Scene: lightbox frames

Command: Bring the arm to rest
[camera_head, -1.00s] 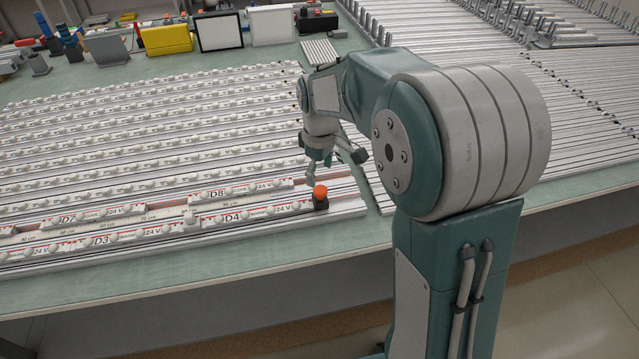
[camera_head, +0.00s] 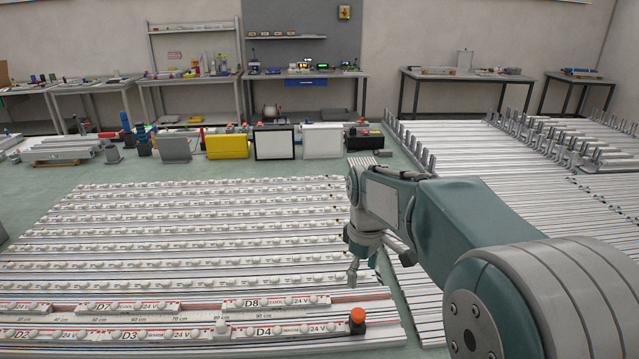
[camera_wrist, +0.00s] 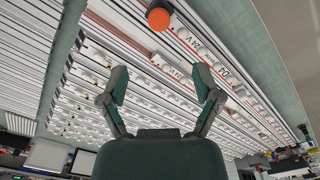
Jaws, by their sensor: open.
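My gripper (camera_head: 362,266) hangs over the right end of the rows of white rails in the head view, with my teal and grey arm reaching in from the lower right. In the wrist view my gripper (camera_wrist: 162,82) has its two fingers spread wide, with nothing between them. An orange-topped dark knob (camera_head: 357,321) stands at the right end of the front rail, just in front of my gripper. It also shows at the top of the wrist view (camera_wrist: 159,17), beyond the fingertips and apart from them.
White light rails (camera_head: 190,240) marked D4, D8 and others cover the table. Bare metal profiles (camera_head: 520,200) fill the right side. A yellow box (camera_head: 227,146), framed panels (camera_head: 274,143) and a black box (camera_head: 364,139) stand behind. Benches line the far wall.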

